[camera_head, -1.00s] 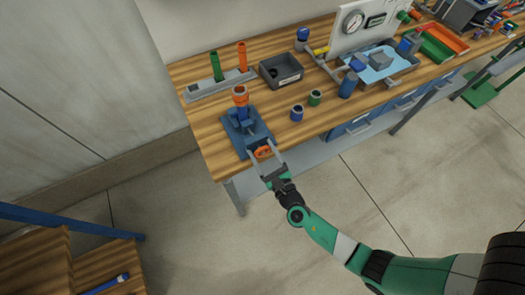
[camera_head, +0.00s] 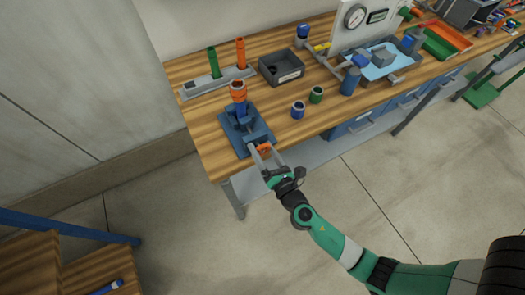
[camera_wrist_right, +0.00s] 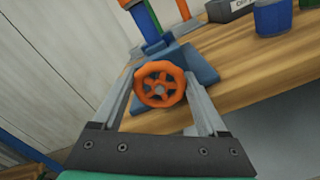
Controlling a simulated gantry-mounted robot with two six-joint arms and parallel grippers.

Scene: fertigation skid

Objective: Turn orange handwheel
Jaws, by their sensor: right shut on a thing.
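The orange handwheel (camera_wrist_right: 160,84) faces the right wrist camera, at the front of a blue base fixture (camera_head: 235,143) at the bench's near left corner. The handwheel also shows in the head view (camera_head: 264,148), partly behind my fingers. My right gripper (camera_head: 262,151) is shut on the handwheel, one finger on each side of its rim; it shows in the right wrist view too (camera_wrist_right: 160,95). A blue valve body with an orange top (camera_head: 238,91) stands upright on the fixture. My left gripper is not in view.
Blue (camera_head: 298,109) and green (camera_head: 316,94) small cups stand to the right of the fixture. A grey box (camera_head: 281,67) and a rack with green and orange upright handles (camera_head: 217,82) are behind. Open floor lies in front of the bench.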

